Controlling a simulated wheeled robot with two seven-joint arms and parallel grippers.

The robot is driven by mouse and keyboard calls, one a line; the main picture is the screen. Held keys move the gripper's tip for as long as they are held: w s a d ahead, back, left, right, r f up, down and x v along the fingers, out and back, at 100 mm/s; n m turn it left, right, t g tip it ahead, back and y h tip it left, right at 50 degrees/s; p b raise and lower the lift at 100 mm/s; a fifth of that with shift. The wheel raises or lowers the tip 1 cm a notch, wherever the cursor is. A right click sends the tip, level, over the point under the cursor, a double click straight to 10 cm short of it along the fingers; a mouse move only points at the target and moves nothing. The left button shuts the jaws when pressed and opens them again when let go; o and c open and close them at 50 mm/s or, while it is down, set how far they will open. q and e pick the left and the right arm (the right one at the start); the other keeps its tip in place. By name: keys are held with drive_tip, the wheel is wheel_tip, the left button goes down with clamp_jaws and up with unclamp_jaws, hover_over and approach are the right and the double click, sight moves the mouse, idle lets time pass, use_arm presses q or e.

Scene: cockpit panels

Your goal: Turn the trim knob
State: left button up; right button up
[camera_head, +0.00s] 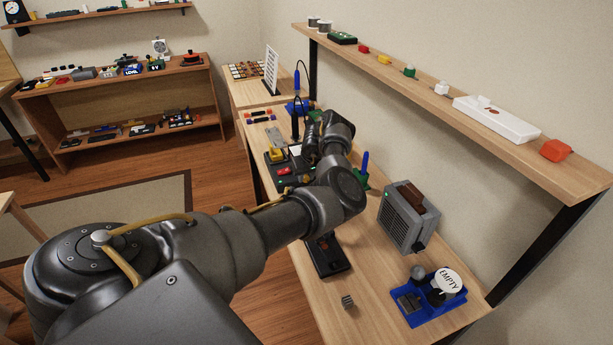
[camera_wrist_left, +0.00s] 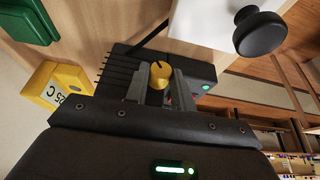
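The knob (camera_wrist_left: 158,76) is a small gold dial with a dark slot, on a dark finned box (camera_wrist_left: 118,72) with a green light. My left gripper (camera_wrist_left: 160,84) has one grey finger on each side of the knob. The fingers stand apart around it; I cannot tell whether they touch it. In the head view, my left arm reaches across to the bench, with the left gripper (camera_head: 308,140) over its far part; the arm hides the knob there. My right gripper is not in view.
A yellow box with a label (camera_wrist_left: 58,88) and a black round knob (camera_wrist_left: 259,32) are close by. On the bench (camera_head: 375,290) stand a grey heater-like box (camera_head: 404,222) and a blue tray (camera_head: 430,310). A shelf (camera_head: 420,85) with small items runs above.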

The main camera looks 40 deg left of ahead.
use_arm(q)
drive_tip(key=shift+c, duration=0.9)
drive_tip(key=t+p, duration=0.1)
drive_tip(key=p, duration=0.3)
drive_tip(key=shift+s+r+t+h, duration=0.25)
drive_tip(key=shift+t+h, duration=0.15)
drive_tip(key=shift+a+f+n+t+h+p, duration=0.1)
drive_tip(key=shift+f+n+t+h+p, duration=0.2)
drive_tip(key=shift+t, duration=0.2)
drive_tip(key=o, duration=1)
